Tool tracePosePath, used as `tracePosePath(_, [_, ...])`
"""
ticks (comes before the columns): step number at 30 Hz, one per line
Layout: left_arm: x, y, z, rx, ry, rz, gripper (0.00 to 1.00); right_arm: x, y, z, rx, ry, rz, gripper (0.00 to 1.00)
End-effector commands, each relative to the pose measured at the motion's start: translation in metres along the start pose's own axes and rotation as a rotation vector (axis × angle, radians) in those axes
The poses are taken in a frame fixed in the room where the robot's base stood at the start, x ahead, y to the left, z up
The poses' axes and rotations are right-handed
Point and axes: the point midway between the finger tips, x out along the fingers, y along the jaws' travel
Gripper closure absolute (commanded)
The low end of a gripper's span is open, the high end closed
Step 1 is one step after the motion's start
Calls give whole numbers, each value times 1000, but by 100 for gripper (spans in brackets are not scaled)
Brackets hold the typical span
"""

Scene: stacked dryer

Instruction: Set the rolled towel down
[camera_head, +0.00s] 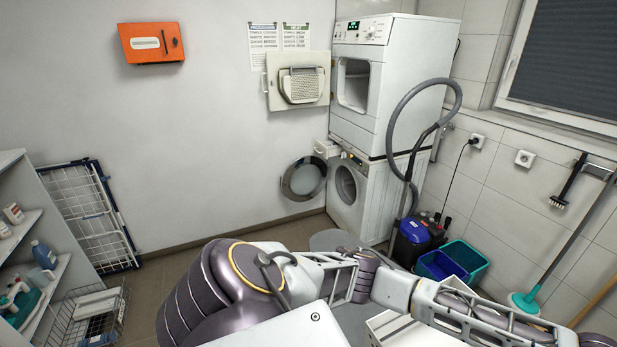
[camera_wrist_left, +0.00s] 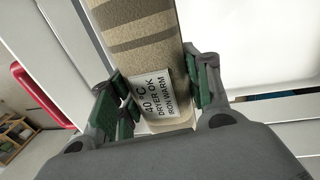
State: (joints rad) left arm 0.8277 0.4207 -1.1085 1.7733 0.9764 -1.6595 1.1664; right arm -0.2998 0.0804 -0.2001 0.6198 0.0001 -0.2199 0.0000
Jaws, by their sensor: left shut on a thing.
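The rolled towel (camera_wrist_left: 137,28) is beige with brown stripes and shows in the left wrist view. It carries a white label reading "40 °C DRYER OK IRON WARM". My left gripper (camera_wrist_left: 152,66) is shut on it, with green-padded fingers on both sides. The towel's far end runs out of the top of the picture. White surfaces (camera_wrist_left: 285,55) lie beyond the towel; I cannot tell whether it touches them. In the head view neither gripper nor the towel shows, only an arm of mine across the bottom.
The stacked dryer (camera_head: 378,85) has its door open above an open washer (camera_head: 350,195). A blue-and-black vacuum (camera_head: 412,240) and blue and teal bins (camera_head: 440,265) stand right. A drying rack (camera_head: 85,215) and shelf (camera_head: 45,215) are left. A red-edged thing (camera_wrist_left: 35,95) shows near the towel.

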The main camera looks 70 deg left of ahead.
Motion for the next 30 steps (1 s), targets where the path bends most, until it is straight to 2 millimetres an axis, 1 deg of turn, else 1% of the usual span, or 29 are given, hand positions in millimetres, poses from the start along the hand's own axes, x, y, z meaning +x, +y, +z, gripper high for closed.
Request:
tracePosePath(1, [-11, 2, 0, 0, 1, 1, 84, -9, 0, -1, 0, 0, 0, 29])
tracePosePath(12, [-54, 7, 0, 0, 1, 1, 84, -39, 0, -4, 0, 0, 0, 29])
tracePosePath(23, [-80, 11, 0, 0, 0, 1, 84, -56, 0, -5, 0, 0, 0, 29])
tracePosePath(29, [-106, 15, 0, 2, 1, 3, 84, -60, 0, -6, 0, 0, 0, 29])
tracePosePath(30, [-105, 13, 0, 1, -1, 1, 84, -58, 0, -5, 0, 0, 0, 29])
